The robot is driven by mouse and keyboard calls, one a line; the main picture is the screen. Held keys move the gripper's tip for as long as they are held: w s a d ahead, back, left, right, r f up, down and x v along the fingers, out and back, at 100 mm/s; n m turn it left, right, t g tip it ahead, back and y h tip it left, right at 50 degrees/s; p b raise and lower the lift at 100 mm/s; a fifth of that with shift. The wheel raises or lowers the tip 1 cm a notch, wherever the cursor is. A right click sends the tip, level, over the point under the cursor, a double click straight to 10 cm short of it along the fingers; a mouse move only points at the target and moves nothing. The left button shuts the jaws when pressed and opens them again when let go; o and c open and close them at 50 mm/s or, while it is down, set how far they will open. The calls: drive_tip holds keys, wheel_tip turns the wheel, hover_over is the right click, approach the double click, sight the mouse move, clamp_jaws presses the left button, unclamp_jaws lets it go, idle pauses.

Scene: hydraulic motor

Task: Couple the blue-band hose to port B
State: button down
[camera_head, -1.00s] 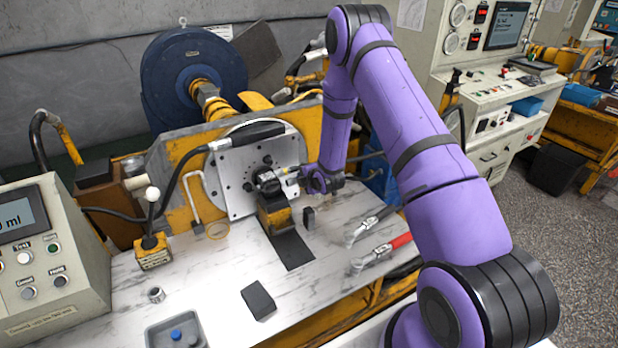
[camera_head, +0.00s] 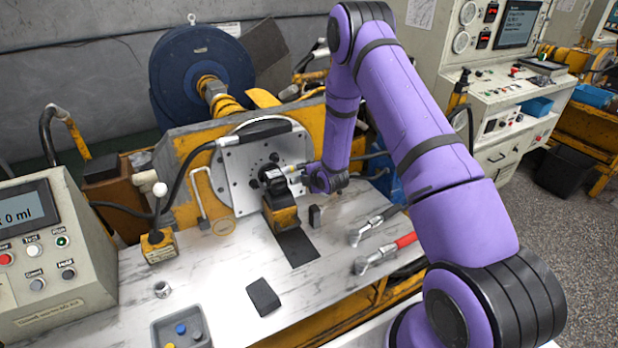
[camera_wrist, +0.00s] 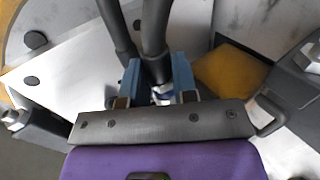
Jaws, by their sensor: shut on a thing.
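My gripper (camera_head: 301,172) is beside the dark hydraulic motor (camera_head: 272,180) at the face of the mounting plate. In the wrist view its two blue fingers (camera_wrist: 159,83) are shut on a hose end. A dark hose (camera_wrist: 155,40) runs up from between the fingers, and a second dark hose (camera_wrist: 117,28) runs close on its left. A small blue and pale band (camera_wrist: 163,96) shows between the fingertips, partly hidden. Port B cannot be made out, nor whether the hose end touches the motor.
A yellow block (camera_head: 283,216) stands below the motor on the marble-look bench. Black-handled (camera_head: 375,224) and red-handled (camera_head: 385,253) tools lie to the right. A dark pad (camera_head: 263,297), small metal ring (camera_head: 162,289) and grey tray (camera_head: 160,330) sit in front. A test console (camera_head: 50,250) is left.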

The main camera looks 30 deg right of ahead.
drive_tip(key=shift+a, duration=0.55)
idle(0.6)
drive_tip(key=c, duration=0.8)
unclamp_jaws()
drive_tip(key=shift+s+r, duration=0.1)
drive_tip(key=shift+c, duration=0.2)
drive_tip(key=v, duration=0.6)
drive_tip(key=shift+s+r, duration=0.2)
drive_tip(key=shift+s, duration=0.15)
